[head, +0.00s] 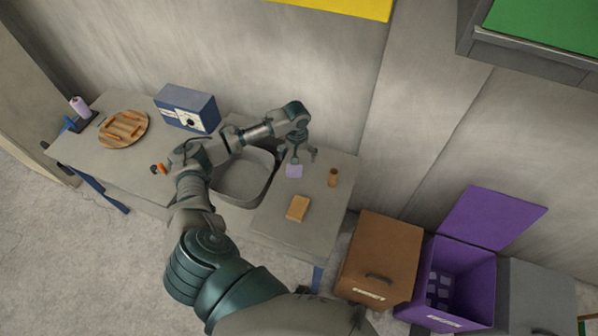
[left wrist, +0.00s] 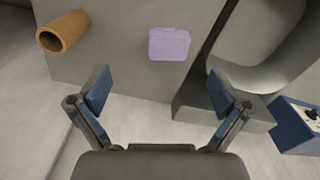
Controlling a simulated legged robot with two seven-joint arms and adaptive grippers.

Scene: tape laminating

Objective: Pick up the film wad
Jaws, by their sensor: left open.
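The film wad, a small pale lavender block (head: 294,171), lies on the grey table just below my left gripper (head: 298,157) in the head view. In the left wrist view the film wad (left wrist: 169,43) lies at the top middle, beyond the fingertips and apart from them. My left gripper (left wrist: 160,87) is open there, with nothing between its fingers. My right gripper is not in view.
A blue box (head: 187,108) stands behind. Brown and purple bins (head: 380,258) (head: 487,270) stand right of the table.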

